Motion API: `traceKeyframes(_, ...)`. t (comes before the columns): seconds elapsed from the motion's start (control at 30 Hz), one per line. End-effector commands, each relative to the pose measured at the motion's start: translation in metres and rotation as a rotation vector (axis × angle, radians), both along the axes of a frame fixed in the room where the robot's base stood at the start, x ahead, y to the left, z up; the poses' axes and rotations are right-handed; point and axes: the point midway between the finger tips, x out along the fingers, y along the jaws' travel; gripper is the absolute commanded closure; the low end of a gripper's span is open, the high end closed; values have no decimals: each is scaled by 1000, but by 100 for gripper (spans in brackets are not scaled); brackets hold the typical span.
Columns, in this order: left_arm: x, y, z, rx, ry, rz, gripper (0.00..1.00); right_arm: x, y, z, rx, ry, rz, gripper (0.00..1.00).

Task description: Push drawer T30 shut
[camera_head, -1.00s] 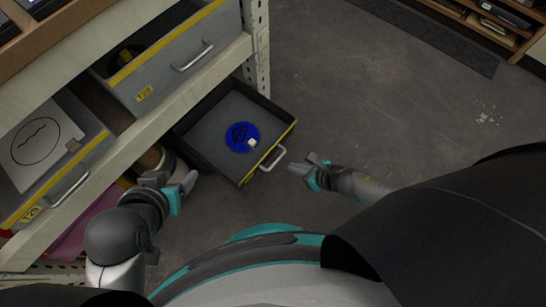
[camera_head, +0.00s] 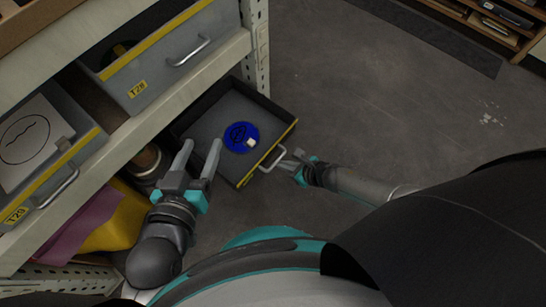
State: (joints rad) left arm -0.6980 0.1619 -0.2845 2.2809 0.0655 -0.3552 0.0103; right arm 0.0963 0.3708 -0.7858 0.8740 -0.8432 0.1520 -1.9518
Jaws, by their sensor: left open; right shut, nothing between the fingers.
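The open drawer (camera_head: 207,128) sticks out of the lower shelf level. It is dark grey with a yellow-edged front and a pale bar handle (camera_head: 273,158); its label cannot be seen from here. A blue round disc (camera_head: 241,137) with a small white piece (camera_head: 250,143) lies inside it. My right gripper (camera_head: 284,160) is shut and empty, with its tips at the drawer's handle; whether they touch cannot be told. My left gripper (camera_head: 201,154) is open and empty, its fingers pointing up by the drawer's left front corner.
Drawer T28 (camera_head: 166,72) stands partly open above, and drawer T29 (camera_head: 52,180) is open at the left with a paper in it. A shelf post (camera_head: 262,45) rises behind the open drawer. The floor to the right is clear.

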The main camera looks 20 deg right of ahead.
Motion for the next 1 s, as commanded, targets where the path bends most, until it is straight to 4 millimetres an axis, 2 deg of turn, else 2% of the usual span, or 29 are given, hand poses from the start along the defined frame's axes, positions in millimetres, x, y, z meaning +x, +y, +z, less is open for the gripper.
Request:
traceKeyframes(0.13, -2, -7, 2, -45, -66, -2, 43, 5, 4, -7, 2, 0, 0, 100)
traceKeyframes(0.3, -2, -9, 6, -62, -95, -1, 43, 26, 19, -5, 2, -1, 2, 100)
traceKeyframes(0.5, -3, -10, 8, -77, -117, 1, 43, 35, 26, -5, 1, 0, 1, 100)
traceKeyframes(1.0, -3, -10, 9, -76, -118, 1, 43, 35, 29, -4, 2, 0, 0, 100)
